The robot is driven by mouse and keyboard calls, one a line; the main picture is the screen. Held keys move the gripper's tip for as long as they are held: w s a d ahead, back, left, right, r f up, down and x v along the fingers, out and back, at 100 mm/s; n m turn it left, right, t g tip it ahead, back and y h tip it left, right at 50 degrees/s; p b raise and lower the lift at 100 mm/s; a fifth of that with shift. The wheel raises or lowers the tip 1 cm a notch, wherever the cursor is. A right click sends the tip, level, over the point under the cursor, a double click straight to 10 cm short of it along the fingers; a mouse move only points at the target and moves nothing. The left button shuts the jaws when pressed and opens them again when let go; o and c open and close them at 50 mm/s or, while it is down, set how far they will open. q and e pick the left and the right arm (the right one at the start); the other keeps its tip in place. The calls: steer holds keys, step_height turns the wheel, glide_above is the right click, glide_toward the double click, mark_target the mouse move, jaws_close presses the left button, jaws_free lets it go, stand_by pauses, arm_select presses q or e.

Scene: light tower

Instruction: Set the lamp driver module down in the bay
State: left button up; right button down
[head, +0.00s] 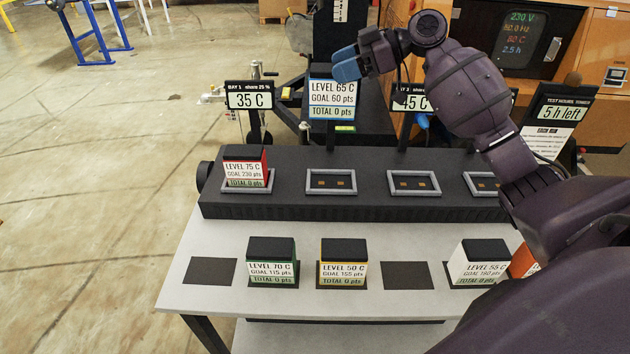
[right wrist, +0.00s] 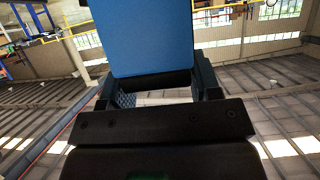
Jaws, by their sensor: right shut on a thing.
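My right gripper (head: 346,68) is shut on a blue-edged lamp driver module (head: 332,99) labelled LEVEL 65 C, GOAL 60 pts. The module hangs upright in the air, above and behind the black bench unit. In the right wrist view the blue module (right wrist: 143,38) sits between the fingers. The second bay (head: 331,191), the third bay (head: 389,194) and a partly hidden fourth bay (head: 482,194) look empty. The first bay holds a red module (head: 244,166) labelled LEVEL 75 C. The held module covers most of what stands behind it. My left gripper is not in view.
On the grey table (head: 190,300) stand a green module (head: 272,262), a yellow one (head: 343,264), a white one (head: 478,264) and a partly hidden orange one (head: 523,262). Two dark pads are bare. Bay signs (head: 249,95) rise behind the bays. My right arm hides the right side.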

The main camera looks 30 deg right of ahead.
steer(key=shift+s+d+f, duration=0.15)
steer(key=shift+s+f, duration=0.05)
arm_select(q)
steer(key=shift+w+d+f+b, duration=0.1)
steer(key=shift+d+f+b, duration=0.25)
steer(key=shift+b, duration=0.5)
arm_select(e)
step_height(320, 180, down, 20)
steer(key=shift+r, duration=0.25)
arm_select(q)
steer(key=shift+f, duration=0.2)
arm_select(e)
steer(key=shift+f, duration=0.15)
steer(key=shift+c, duration=1.6)
jaws_free()
steer(key=shift+s, duration=0.1)
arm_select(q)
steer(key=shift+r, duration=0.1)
arm_select(e)
steer(key=v, duration=1.2)
steer(key=shift+d, duration=0.15)
